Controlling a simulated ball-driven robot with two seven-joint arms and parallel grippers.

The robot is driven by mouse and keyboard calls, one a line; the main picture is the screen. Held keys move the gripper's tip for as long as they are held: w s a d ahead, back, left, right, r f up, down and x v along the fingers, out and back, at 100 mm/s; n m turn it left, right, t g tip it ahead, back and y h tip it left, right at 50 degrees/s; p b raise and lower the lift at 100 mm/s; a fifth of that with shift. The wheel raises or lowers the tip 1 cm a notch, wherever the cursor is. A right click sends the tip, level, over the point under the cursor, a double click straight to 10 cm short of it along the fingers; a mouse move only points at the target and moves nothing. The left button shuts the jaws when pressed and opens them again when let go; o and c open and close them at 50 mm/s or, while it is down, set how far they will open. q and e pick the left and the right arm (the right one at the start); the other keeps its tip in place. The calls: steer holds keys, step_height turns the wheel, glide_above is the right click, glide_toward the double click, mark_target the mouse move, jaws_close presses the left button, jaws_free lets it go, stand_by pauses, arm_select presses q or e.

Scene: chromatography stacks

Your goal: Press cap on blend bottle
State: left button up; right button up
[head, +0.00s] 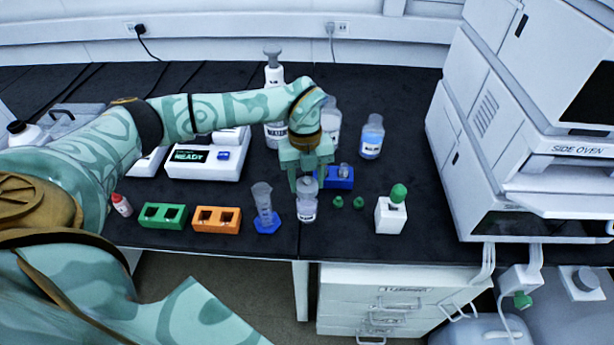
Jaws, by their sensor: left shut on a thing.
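A small clear bottle (307,208) with a pale label stands upright near the front of the dark bench. I take it for the blend bottle. My left gripper (307,180) points down over it, with its fingers on either side of the bottle's pale top. It is shut on that top, which looks like a cap; the fingers partly hide it, so I cannot tell how the cap sits on the neck. Two small green caps (338,202) (358,203) lie on the bench just right of the bottle. My right gripper is not in view.
A measuring cylinder (264,203) on a blue foot stands close left. Orange (217,219) and green racks (163,216) are further left. The side oven (550,150) bounds the right.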

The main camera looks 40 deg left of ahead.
arm_select(q)
steer(key=shift+r+p, duration=0.1)
steer(key=shift+p, duration=0.55)
stand_by(0.8)
steer(key=shift+f, duration=0.2)
stand_by(1.0)
steer(key=shift+p, duration=0.5)
steer(key=o, duration=1.5)
steer(key=shift+r+p, duration=3.15)
steer(key=shift+r, duration=0.4)
